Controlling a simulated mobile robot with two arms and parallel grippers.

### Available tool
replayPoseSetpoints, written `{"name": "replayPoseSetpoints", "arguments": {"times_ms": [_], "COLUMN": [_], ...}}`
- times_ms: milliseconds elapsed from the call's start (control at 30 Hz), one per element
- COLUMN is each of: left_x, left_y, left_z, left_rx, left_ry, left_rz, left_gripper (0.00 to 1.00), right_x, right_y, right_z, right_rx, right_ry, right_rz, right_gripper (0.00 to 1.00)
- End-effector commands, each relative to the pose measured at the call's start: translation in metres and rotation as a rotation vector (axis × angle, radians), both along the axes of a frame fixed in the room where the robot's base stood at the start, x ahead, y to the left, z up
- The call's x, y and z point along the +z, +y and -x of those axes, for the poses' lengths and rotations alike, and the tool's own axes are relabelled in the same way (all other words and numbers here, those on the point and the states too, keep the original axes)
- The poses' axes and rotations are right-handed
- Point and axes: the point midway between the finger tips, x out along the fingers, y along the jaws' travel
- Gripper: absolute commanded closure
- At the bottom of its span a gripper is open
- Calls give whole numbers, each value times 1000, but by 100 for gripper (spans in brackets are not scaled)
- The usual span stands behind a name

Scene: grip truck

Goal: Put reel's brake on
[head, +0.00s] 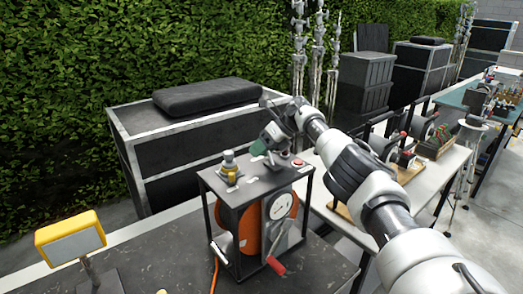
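The reel (250,228) is an orange drum in a black open frame on the dark bench top. A round white dial (281,206) and a red-handled crank (276,265) are on its front side. The frame's top plate (258,186) carries a brass-yellow fitting (231,171) at left and a red button (298,163) at right. A small green part (259,148) shows beside my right gripper (270,147), above the plate's back edge. The gripper's fingers are small and partly hidden, so its opening and any contact are unclear. I cannot tell which part is the brake. My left gripper is out of view.
A yellow lamp (70,238) stands at the left of the bench (160,266). A black case with a cushion (208,96) is behind the reel. A white table (447,170) with more gear extends to the right.

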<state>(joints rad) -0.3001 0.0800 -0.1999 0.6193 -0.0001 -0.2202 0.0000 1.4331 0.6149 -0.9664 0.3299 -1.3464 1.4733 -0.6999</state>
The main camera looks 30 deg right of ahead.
Motion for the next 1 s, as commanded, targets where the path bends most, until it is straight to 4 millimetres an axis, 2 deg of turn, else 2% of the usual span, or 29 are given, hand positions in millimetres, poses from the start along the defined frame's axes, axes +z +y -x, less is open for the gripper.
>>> {"name": "replayPoseSetpoints", "arguments": {"times_ms": [267, 433, 567, 700, 767, 1000], "left_x": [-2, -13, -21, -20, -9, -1], "left_y": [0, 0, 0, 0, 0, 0], "left_z": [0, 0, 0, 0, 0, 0], "left_rx": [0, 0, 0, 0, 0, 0], "left_ry": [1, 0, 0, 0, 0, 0], "left_rz": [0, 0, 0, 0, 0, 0], "left_gripper": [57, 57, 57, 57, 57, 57], "right_x": [2, 17, 38, 60, 70, 78], "right_y": [-3, -18, -34, -50, -55, -65], "right_z": [1, 10, 19, 29, 31, 38], "right_rx": [-1, -2, -3, -4, -2, -1], "right_ry": [-1, -3, -4, -2, 0, 1], "right_rz": [0, 0, -1, -2, -2, 0], "right_gripper": [48, 48, 48, 48, 48, 48]}}
